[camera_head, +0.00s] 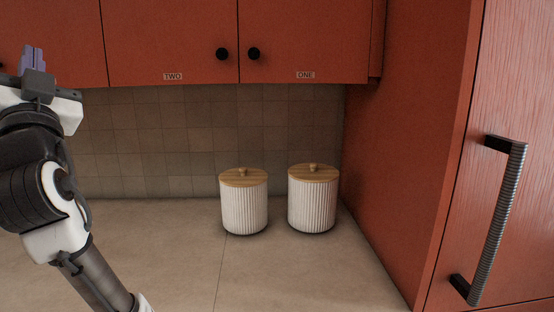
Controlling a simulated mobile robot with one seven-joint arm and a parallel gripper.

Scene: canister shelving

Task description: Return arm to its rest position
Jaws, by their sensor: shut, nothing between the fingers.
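My arm rises along the left side of the head view, over the counter. My gripper (33,58) is at the upper left, its fingers pointing up in front of the red wall cabinets. The fingers are close together, with nothing seen between them. Two white ribbed canisters with wooden lids stand upright on the counter, the left canister (245,207) and the right canister (312,204), a small gap apart. My gripper is well to the left of both and touches neither.
Red wall cabinets marked TWO (170,40) and ONE (305,40) hang above, doors shut. A tall red cabinet (425,130) with a long dark handle (497,220) closes off the right. The beige counter (165,260) is clear between my arm and the canisters.

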